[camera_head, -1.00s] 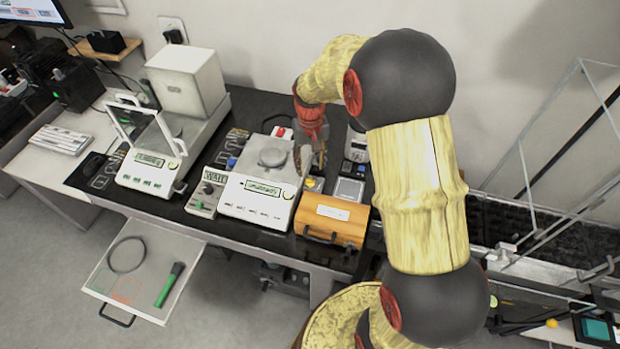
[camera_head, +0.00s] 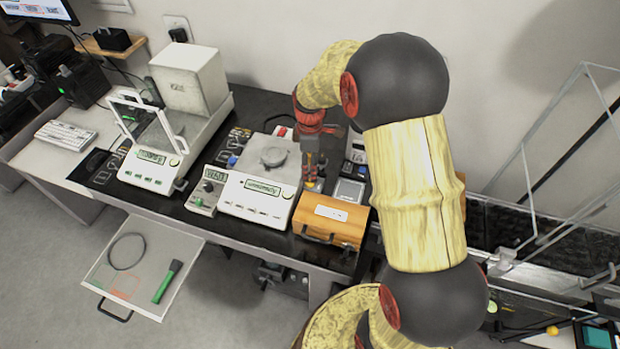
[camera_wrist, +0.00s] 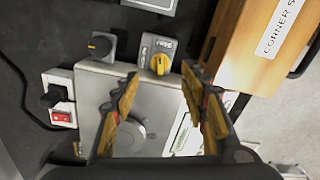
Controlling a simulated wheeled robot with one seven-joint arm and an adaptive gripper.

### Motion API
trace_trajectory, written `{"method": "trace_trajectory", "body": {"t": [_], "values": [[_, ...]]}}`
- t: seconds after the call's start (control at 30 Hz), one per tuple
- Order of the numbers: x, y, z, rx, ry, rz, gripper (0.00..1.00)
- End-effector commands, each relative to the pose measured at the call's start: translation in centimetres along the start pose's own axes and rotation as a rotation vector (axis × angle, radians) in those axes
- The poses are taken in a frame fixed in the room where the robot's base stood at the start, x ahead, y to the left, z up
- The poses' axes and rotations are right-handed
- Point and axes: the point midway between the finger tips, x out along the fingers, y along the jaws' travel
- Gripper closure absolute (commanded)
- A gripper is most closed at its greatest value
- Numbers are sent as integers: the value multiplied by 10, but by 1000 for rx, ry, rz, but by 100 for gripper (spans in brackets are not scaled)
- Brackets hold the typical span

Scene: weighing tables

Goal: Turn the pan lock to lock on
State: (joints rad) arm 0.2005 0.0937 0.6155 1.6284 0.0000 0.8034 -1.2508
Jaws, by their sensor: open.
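A yellow knob (camera_wrist: 160,63) sits on a small grey plate with a dark label, beside the balance; its lettering is too small to read, and it looks like the pan lock. The balance (camera_head: 257,203) with its round pan (camera_head: 273,157) stands on the black table; it also shows in the wrist view (camera_wrist: 95,85). My gripper (camera_wrist: 158,77) is open and empty, its yellow-padded fingertips either side of the knob's near side in the picture. I cannot tell whether they touch it. In the head view my gripper (camera_head: 312,182) points down and largely hides the knob.
A wooden box (camera_head: 330,222) stands close to the right of the knob. A dark knob (camera_wrist: 100,46) and a red switch (camera_wrist: 61,115) are nearby. A grey device (camera_head: 349,191) lies behind the box. Another balance (camera_head: 150,170) stands further left.

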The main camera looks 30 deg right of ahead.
Motion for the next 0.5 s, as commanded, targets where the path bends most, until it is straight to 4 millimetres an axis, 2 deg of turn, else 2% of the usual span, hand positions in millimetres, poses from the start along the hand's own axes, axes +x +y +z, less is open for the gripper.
{"method": "trace_trajectory", "body": {"t": [0.1,0.3,0.5], "values": [[22,-1,0,1,-1,-3,56],[50,-1,0,2,-1,-3,56],[60,0,0,2,0,0,56]]}}
